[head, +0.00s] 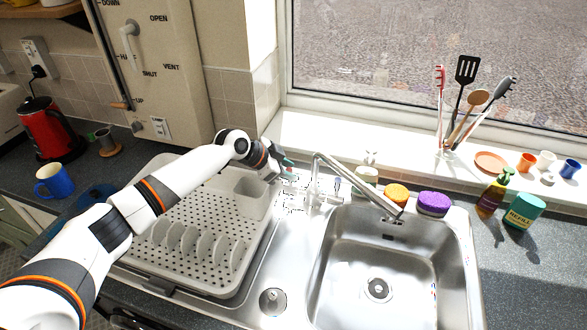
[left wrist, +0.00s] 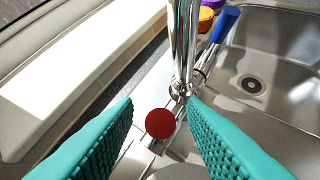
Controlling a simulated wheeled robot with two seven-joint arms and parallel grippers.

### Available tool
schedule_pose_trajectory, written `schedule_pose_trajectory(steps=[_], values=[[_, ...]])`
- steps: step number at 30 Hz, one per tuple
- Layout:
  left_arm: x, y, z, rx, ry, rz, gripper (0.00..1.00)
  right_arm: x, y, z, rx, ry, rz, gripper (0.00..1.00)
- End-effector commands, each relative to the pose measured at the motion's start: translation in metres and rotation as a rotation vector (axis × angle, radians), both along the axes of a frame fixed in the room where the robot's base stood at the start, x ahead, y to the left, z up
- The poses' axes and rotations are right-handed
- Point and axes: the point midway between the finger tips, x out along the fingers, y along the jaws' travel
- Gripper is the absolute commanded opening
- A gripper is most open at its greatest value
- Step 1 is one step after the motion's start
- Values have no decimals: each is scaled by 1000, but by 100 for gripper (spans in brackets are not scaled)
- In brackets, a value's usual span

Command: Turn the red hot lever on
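The chrome tap (head: 315,182) stands at the back of the steel sink, its spout reaching over the basin. In the left wrist view the tap body (left wrist: 183,50) rises at the middle. The red hot lever (left wrist: 160,123) shows its round red end pointing at the camera, between and beyond my fingertips. The blue lever (left wrist: 226,22) is on the tap's far side. My left gripper (head: 288,170) is left of the tap; its two teal fingers are spread apart and hold nothing. I cannot tell whether a finger touches the red lever. My right gripper is not in view.
A grey dish rack (head: 190,225) lies under my left arm. An orange sponge (head: 396,194) and a purple sponge (head: 433,204) sit behind the basin (head: 395,260). A soap bottle (head: 491,196) stands to the right. The windowsill (head: 330,135) runs behind the tap.

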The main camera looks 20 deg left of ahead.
Motion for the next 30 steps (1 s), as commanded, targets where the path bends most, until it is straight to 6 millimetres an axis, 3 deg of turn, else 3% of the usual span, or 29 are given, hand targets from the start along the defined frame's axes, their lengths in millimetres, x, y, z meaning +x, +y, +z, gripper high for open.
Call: schedule_pose_trajectory(steps=[6,16,23,30], values=[[11,-10,-14,0,0,1,38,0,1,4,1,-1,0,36],[12,-12,-17,-1,-1,1,38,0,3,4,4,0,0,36],[12,-12,-17,0,-1,1,2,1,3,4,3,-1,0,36],[12,-12,-18,0,-4,2,0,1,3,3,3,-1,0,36]])
